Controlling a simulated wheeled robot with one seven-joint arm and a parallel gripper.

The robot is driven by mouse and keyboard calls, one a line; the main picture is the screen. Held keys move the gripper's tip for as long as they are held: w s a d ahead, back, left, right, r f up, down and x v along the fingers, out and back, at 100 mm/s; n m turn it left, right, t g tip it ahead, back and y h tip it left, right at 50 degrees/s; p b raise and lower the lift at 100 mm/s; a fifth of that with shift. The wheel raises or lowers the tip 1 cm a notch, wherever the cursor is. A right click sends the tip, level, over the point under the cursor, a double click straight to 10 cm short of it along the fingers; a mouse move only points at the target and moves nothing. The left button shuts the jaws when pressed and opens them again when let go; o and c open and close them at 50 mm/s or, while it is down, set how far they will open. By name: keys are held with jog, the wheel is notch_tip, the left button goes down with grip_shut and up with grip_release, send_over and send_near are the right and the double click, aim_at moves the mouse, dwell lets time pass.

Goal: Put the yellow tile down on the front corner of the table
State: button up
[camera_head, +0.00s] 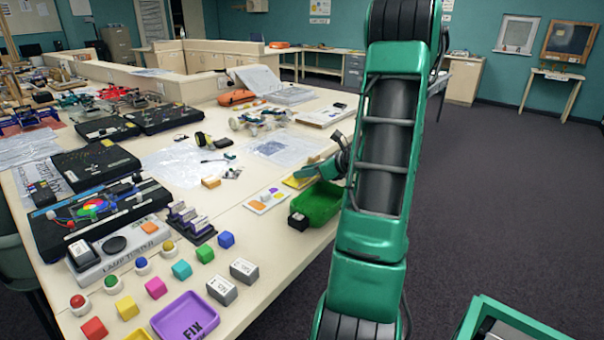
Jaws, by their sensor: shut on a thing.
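The yellow tile (298,182) shows in the head view as a flat yellow piece just beyond the green tray, at the right side of the table (262,262). My gripper (314,171) is at the tile, low over the table, and is shut on it. My arm hides part of the gripper and the table edge behind it. I cannot tell whether the tile touches the table.
The green tray (318,203) stands close in front of my gripper. A white card with coloured patches (266,201) lies left of it. Coloured cubes, a purple tray (186,317) and black cases (96,166) crowd the table's near and left parts.

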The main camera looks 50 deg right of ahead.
jog(key=shift+f, duration=0.15)
jog(key=o, duration=1.1)
jog(key=shift+c, duration=0.2)
jog(key=shift+s+r, duration=0.15)
jog(key=shift+r, duration=0.1)
jog(key=v, duration=1.1)
jog(key=shift+s+d+r, duration=0.1)
jog(key=shift+s+r, duration=0.05)
jog(key=shift+s, duration=0.15)
